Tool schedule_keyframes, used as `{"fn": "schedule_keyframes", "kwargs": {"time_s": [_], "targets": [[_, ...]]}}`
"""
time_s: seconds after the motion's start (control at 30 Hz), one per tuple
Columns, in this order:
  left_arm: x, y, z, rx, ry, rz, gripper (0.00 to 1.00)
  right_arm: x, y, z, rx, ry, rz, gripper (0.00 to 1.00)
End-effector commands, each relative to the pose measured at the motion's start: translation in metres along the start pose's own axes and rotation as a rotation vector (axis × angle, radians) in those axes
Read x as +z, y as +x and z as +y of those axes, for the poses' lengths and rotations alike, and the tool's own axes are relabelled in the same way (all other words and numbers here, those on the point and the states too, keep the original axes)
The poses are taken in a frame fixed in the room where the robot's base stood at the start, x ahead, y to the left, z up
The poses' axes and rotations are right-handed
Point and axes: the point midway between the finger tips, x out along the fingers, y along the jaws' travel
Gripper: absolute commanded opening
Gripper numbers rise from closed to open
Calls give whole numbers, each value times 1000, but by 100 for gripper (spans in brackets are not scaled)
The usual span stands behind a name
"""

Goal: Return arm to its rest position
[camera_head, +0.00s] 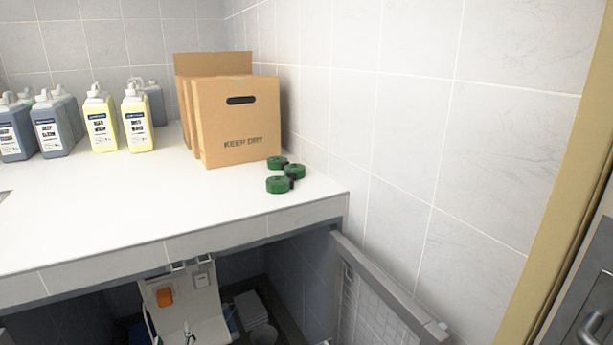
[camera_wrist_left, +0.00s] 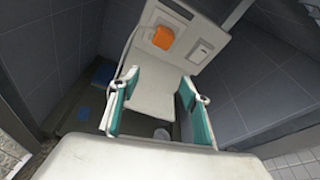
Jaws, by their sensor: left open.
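My left gripper (camera_wrist_left: 160,79) shows in the left wrist view, with its two teal-lined fingers spread well apart. It is open and nothing is held between the fingers. Beyond the fingers is a white panel (camera_wrist_left: 213,64) with an orange square and a small white box on it. The same white panel shows in the head view (camera_head: 181,314), below the counter's front edge. My right gripper is in neither view.
The white counter (camera_head: 120,205) holds several labelled bottles (camera_head: 100,124), cardboard bags (camera_head: 238,122) marked KEEP DRY, and green rolls (camera_head: 278,184). Its front middle is clear. A grey mesh gate (camera_head: 388,284) stands below its right end. Tiled walls close in the space around my left gripper.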

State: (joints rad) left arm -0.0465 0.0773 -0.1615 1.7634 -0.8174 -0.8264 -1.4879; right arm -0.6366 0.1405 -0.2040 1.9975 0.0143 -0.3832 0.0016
Motion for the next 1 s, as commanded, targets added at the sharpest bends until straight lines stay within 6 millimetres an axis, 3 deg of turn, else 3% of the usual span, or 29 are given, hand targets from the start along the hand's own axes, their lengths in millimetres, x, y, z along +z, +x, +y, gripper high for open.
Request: {"fn": "schedule_keyframes", "kwargs": {"time_s": [0.03, 0.2, 0.4, 0.6, 0.7, 0.8, 1.0], "targets": [[-23, -14, 4, -19, -130, 63, 46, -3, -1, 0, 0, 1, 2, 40], [-96, -73, 12, -31, -708, 306, 46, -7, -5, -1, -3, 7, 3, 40], [-156, -157, 17, 114, -1413, 574, 46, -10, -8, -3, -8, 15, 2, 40], [-182, -229, 21, 355, -1988, 738, 46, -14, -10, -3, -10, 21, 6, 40], [-186, -249, 22, 448, -2162, 771, 46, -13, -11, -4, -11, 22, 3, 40], [-188, -259, 22, 501, -2251, 785, 46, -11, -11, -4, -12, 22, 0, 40], [-188, -261, 22, 516, -2279, 788, 46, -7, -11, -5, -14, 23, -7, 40]]}}
